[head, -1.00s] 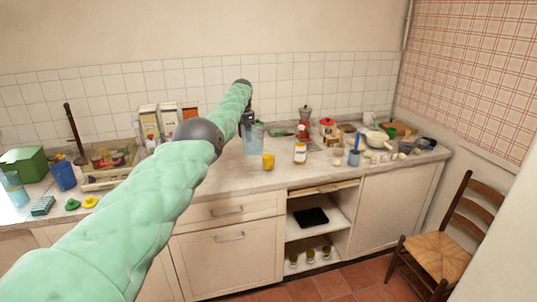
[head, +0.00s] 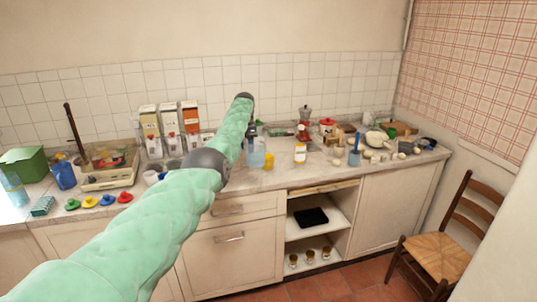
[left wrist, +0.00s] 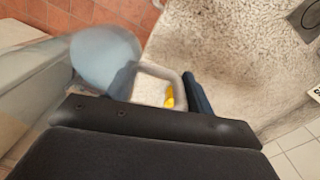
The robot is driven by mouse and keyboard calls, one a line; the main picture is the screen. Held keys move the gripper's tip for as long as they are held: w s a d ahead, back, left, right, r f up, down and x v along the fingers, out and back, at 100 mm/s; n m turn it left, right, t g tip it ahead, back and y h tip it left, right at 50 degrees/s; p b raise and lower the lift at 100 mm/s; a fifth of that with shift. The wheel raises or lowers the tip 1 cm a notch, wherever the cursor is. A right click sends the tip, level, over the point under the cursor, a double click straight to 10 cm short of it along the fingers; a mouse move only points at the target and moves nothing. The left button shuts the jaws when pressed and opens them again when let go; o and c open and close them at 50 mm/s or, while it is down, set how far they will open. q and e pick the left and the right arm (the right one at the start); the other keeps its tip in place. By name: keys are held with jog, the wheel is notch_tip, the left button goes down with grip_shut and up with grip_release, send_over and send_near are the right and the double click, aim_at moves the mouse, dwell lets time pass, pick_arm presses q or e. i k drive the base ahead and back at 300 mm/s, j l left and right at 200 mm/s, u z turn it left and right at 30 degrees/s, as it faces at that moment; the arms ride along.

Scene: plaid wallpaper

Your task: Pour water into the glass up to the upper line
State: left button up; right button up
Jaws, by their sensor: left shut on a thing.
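A translucent bluish pitcher (head: 256,157) is near the front of the counter, just left of a yellow cup (head: 268,161). My left gripper (head: 252,131) is shut on the pitcher's handle. In the left wrist view the grey handle loop (left wrist: 180,88) lies at the jaws, with the bluish pitcher body (left wrist: 105,55) beside it. I cannot tell whether the pitcher touches the counter. I cannot make out the glass or its lines for certain; my arm covers part of the counter. My right gripper is not in view.
Cartons (head: 190,122) stand behind my arm. A tray (head: 110,180) and coloured lids (head: 107,200) are at left. A chair (head: 447,240) stands right.

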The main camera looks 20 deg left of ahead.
aim_at(270, 166)
jog(key=i+j, duration=0.3)
jog(key=i, duration=0.15)
jog(key=i+j, duration=0.25)
jog(key=i, duration=0.25)
